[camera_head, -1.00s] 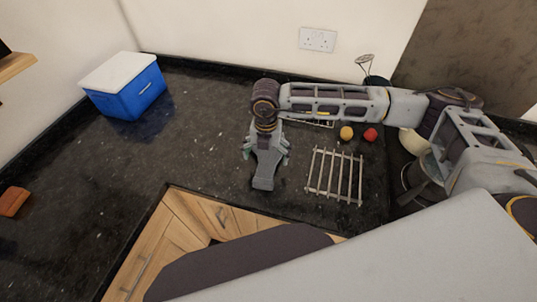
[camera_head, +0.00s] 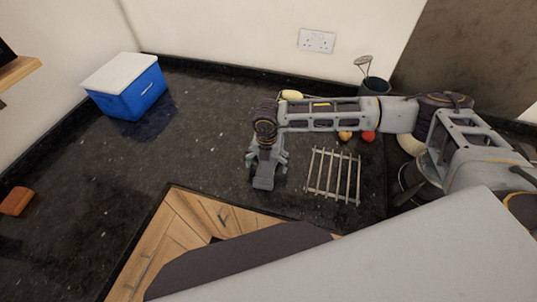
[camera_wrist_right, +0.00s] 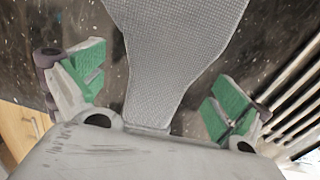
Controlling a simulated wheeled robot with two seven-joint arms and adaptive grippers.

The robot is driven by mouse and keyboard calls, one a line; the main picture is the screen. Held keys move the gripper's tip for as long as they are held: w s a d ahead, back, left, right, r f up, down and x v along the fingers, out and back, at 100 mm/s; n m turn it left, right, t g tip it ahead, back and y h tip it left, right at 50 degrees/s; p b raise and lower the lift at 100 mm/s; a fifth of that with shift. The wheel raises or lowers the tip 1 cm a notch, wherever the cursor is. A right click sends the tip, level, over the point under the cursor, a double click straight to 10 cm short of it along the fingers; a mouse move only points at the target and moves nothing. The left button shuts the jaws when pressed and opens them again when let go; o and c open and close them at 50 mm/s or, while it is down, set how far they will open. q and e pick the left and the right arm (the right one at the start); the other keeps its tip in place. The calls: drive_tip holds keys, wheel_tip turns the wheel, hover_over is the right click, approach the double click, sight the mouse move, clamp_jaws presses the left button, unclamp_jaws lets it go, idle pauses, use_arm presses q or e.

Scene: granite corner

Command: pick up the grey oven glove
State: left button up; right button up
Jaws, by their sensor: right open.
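The grey oven glove (camera_wrist_right: 178,50) fills the upper middle of the right wrist view, with a woven surface, and narrows towards my gripper. In the head view a grey end of it (camera_head: 264,183) shows on the dark counter; my right arm and gripper hide the rest. My right gripper (camera_head: 267,165) is over the glove, pointing down. Its green-padded fingers (camera_wrist_right: 157,88) are open, one on each side of the glove, with gaps to both sides. The gripper body hides the glove's near part in the wrist view. My left gripper is not in view.
A metal rack (camera_head: 333,177) lies close to the right of the gripper. A yellow (camera_head: 345,135) and a red item (camera_head: 368,136) are behind it, partly under my arm. A blue cool box (camera_head: 128,92) stands at the back left. Counter left of the gripper is clear.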

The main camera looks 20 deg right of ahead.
drive_tip(key=c, duration=1.1)
drive_tip(key=shift+r, duration=0.1)
drive_tip(key=shift+c, duration=0.2)
drive_tip(key=shift+r+b, duration=1.15)
drive_tip(key=shift+r, duration=3.8)
